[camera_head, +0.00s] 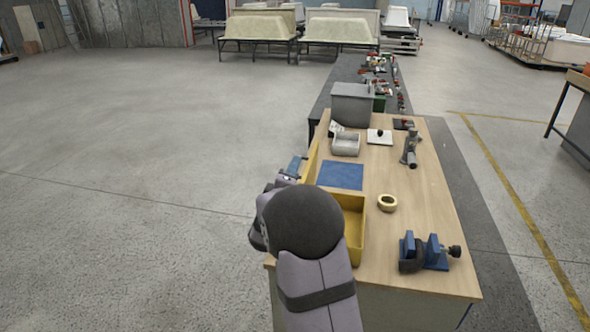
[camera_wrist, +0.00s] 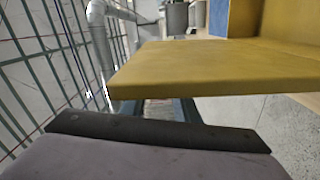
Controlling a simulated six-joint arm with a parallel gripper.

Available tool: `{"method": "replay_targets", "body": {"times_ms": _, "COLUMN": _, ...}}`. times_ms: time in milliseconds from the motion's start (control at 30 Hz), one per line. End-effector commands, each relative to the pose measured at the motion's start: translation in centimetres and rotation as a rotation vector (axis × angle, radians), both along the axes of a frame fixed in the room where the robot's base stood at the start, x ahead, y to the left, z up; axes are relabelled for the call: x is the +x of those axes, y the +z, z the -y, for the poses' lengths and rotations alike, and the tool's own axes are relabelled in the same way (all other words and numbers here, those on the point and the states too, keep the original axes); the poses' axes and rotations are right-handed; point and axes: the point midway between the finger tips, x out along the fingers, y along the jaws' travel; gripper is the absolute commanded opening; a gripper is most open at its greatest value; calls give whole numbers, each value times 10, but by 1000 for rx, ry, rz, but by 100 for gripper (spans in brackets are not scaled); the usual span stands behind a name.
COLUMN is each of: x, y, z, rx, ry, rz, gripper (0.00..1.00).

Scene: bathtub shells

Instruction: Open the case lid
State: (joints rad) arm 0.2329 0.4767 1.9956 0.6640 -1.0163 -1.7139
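A yellow case (camera_head: 354,233) sits at the left edge of the wooden workbench, partly hidden behind my arm. I see into its open inside. A yellow panel, which looks like its lid (camera_head: 312,158), stands raised along the bench's left edge. My gripper (camera_head: 293,167) is just left of this panel, beyond the bench edge, mostly hidden by my arm. In the wrist view, a broad yellow panel (camera_wrist: 190,68) spans the middle, close in front of the gripper. I cannot tell whether they touch. The fingers do not show clearly, so their opening is unclear.
On the bench are a blue mat (camera_head: 341,175), a tape roll (camera_head: 387,202), a blue vise (camera_head: 425,251), a light tray (camera_head: 346,145), a grey bin (camera_head: 351,104) and a microscope-like tool (camera_head: 410,148). The floor left of the bench is clear.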

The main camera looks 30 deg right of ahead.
Motion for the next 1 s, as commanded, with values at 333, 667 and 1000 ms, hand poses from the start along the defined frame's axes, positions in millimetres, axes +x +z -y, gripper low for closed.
{"method": "replay_targets", "body": {"times_ms": 333, "x": -27, "y": -2, "z": -29, "rx": 1, "ry": 2, "rz": -1, "gripper": 28}}
{"method": "replay_targets", "body": {"times_ms": 667, "x": -31, "y": -1, "z": -31, "rx": 0, "ry": 0, "rz": -1, "gripper": 28}}
{"method": "replay_targets", "body": {"times_ms": 1000, "x": -25, "y": 4, "z": -39, "rx": 20, "ry": 34, "rz": 10, "gripper": 28}}
